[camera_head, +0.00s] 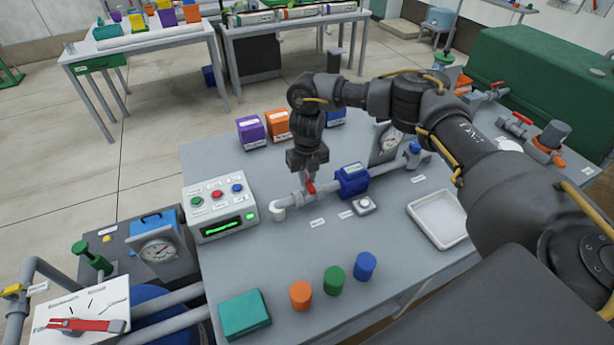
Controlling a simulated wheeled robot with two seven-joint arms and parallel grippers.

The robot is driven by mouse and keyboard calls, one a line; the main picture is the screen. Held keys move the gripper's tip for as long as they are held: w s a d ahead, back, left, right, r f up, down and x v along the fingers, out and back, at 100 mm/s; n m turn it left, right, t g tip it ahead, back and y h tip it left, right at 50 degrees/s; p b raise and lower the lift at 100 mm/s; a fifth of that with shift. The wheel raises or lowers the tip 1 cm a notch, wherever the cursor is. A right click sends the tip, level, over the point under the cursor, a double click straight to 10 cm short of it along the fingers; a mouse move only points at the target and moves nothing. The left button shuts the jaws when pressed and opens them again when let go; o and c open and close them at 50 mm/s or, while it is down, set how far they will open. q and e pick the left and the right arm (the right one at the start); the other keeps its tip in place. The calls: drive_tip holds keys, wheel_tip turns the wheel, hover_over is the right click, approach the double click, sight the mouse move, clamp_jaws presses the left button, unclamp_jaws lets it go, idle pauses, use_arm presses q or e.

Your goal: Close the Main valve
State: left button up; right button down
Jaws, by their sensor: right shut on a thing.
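The grey pipe (292,202) runs across the skid table, with a red valve handle (310,187) on it left of a blue pipe fitting. A small label plate (317,223) lies in front of it, too small to read. My right gripper (308,175) points down over the pipe and is shut on the red handle. The gripper's fingers hide part of the handle and the valve body. My left gripper is not in view.
A control box (222,208) with coloured buttons stands left of the pipe. Orange (301,295), green (334,280) and blue (365,266) cylinders stand near the front edge. A white tray (412,208) lies right. Purple and orange boxes stand behind the pipe.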

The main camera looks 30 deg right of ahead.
sight(307, 181)
drive_tip(key=c, duration=1.4)
unclamp_jaws()
drive_tip(key=shift+o, duration=0.2)
drive_tip(key=shift+r, duration=0.1)
drive_tip(key=shift+r, duration=0.35)
wheel_tip(307, 181, up, 10)
drive_tip(key=shift+b, duration=0.45)
